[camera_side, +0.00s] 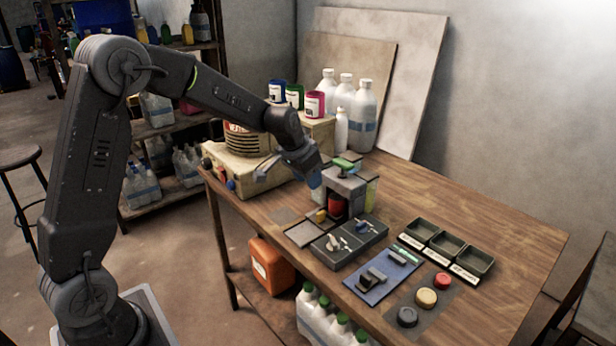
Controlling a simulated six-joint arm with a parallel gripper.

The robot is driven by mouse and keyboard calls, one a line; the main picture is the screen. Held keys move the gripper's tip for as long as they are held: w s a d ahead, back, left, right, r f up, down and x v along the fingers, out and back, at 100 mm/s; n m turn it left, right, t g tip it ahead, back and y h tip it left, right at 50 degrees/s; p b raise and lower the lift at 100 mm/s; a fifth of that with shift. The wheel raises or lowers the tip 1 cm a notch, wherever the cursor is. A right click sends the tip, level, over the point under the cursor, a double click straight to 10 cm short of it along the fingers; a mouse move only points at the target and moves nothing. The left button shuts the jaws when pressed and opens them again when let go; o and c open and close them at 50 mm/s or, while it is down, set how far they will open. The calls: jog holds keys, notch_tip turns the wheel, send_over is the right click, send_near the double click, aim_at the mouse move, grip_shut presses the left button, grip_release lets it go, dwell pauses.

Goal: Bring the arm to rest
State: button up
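My gripper (313,178) hangs at the end of my bent arm, over the left part of the wooden table. It points down and to the right, close to the upper left side of a small grey stand (346,186). A red vat (336,207) sits inside that stand. The gripper's fingers are small and dark here, so I cannot tell whether they are open or shut, or whether they touch the stand.
Behind the gripper stand a beige machine (250,172), coloured cans (314,104) and white bottles (362,104). In front lie a grey tool tray (350,240), a blue mat (382,277), three round buttons (426,297) and dark bins (446,244). The table's right side is clear.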

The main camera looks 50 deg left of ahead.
jog(key=s+d+r, duration=0.5)
jog(key=s+r, duration=0.1)
jog(key=s, duration=0.4)
jog(key=s+d+r, duration=0.4)
jog(key=s+r, duration=0.2)
jog(key=s, duration=0.4)
jog(key=s+d+f+t, duration=0.1)
jog(key=s+d, duration=0.1)
jog(key=s, duration=0.7)
jog(key=shift+f, duration=0.25)
